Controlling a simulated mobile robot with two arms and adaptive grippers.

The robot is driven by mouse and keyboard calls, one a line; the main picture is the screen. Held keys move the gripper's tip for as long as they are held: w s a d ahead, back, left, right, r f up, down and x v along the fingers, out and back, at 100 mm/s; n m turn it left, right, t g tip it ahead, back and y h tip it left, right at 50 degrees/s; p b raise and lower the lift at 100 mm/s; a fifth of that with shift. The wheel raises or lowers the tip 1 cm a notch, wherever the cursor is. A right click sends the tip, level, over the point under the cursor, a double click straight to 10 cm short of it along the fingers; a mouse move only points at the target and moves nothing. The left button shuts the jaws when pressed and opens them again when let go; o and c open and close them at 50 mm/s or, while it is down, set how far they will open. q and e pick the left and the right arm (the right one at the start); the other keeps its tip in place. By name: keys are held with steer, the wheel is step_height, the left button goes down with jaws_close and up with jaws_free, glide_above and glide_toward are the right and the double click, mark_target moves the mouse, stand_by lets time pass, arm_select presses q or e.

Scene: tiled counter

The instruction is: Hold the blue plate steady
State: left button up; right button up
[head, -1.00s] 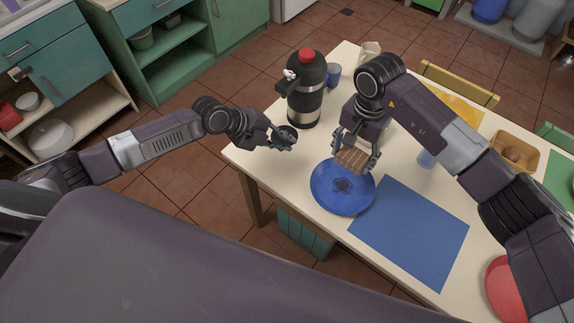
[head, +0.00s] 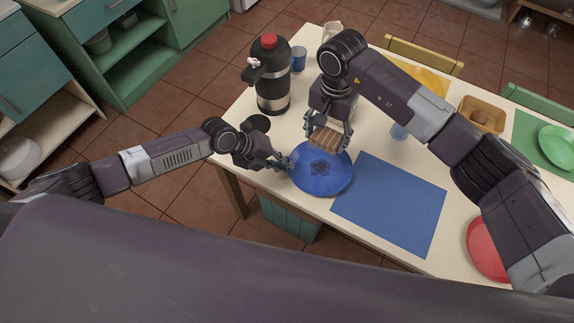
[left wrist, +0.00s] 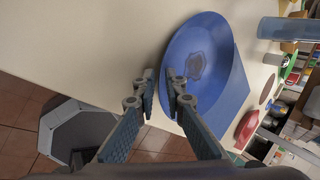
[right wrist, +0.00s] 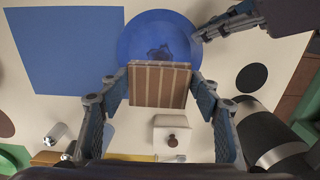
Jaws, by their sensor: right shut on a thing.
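The blue plate (head: 316,186) lies on the table with a dark stain (head: 323,168) near its middle. My left gripper (head: 283,163) is at the plate's left rim. In the left wrist view its fingers (left wrist: 163,90) are apart, with the rim of the plate (left wrist: 225,50) at or between the tips; contact is unclear. My right gripper (head: 327,138) is shut on a brown striped block (head: 324,141), held over the far side of the plate. The block (right wrist: 160,84) also shows between the fingers in the right wrist view, overlapping the plate's edge.
A blue mat (head: 392,205) lies right of the plate. A black flask with a red top (head: 272,80) and a blue cup (head: 298,58) stand behind. A black disc (head: 258,122) lies near the table's left edge. A red plate (head: 485,248) is at the right.

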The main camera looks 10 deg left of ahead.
arm_select(q)
steer(key=shift+x, duration=1.15)
steer(key=shift+c, duration=0.7)
jaws_close()
